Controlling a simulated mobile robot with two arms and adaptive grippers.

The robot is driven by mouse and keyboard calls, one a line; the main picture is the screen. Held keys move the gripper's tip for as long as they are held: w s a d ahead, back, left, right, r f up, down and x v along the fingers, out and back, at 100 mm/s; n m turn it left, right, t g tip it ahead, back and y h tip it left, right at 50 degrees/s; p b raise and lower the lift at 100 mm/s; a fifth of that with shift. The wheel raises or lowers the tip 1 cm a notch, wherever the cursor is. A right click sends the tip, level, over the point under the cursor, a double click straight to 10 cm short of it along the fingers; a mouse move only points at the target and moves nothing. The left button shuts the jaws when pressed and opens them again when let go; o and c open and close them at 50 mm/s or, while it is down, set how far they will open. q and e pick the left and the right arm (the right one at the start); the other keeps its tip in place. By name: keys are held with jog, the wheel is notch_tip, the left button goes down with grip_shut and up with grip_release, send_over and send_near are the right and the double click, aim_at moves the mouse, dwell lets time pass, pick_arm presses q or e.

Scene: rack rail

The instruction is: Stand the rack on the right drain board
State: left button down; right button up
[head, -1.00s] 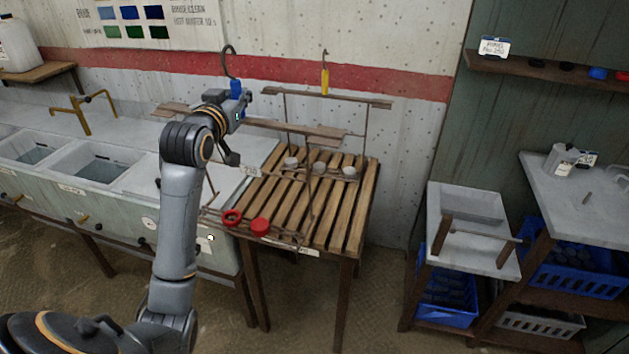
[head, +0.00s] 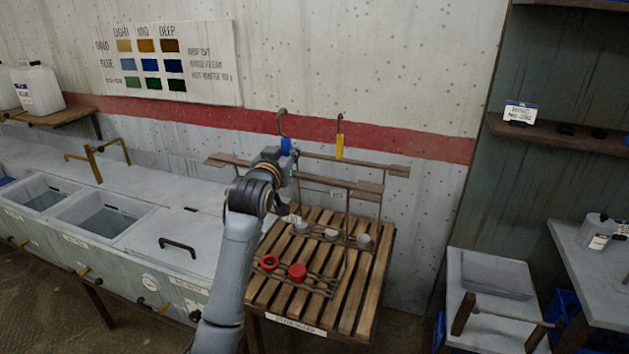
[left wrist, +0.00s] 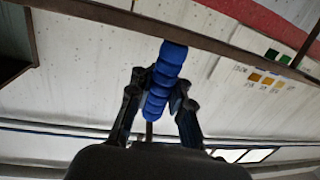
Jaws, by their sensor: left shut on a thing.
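The rack (head: 335,181) is a dark frame with a long brown top bar, thin uprights and a blue-handled hook (head: 288,146). Two red round pieces (head: 298,271) sit at its foot. My left gripper (left wrist: 155,95) is shut on the ribbed blue handle (left wrist: 165,75), between its two fingers in the left wrist view. The rack is upright over the front part of the slatted wooden drain board (head: 376,290); I cannot tell whether its foot touches the slats. My arm hides its left upright. My right gripper is not in view.
A second rack (head: 390,168) with a yellow handle (head: 339,147) and grey pieces (head: 331,234) stands behind on the same board, close to the held rack. Sinks (head: 103,215) and a lidded basin (head: 170,245) lie left. The wall is behind; a grey bench (head: 490,325) stands right.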

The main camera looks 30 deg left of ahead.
pick_arm(q)
jog(key=w+d+f+p, duration=0.3)
jog(key=w+f, duration=0.3)
jog(key=f, duration=0.3)
jog(key=shift+f, duration=0.3)
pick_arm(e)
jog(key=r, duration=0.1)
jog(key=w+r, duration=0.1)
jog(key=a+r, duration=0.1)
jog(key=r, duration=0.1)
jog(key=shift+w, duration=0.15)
pick_arm(q)
jog(key=c, duration=1.7)
grip_release()
jog(key=shift+w+d+f, duration=0.1)
jog(key=shift+f, duration=0.05)
jog(key=shift+c, duration=0.2)
jog(key=o, duration=0.4)
jog(key=shift+o, duration=0.6)
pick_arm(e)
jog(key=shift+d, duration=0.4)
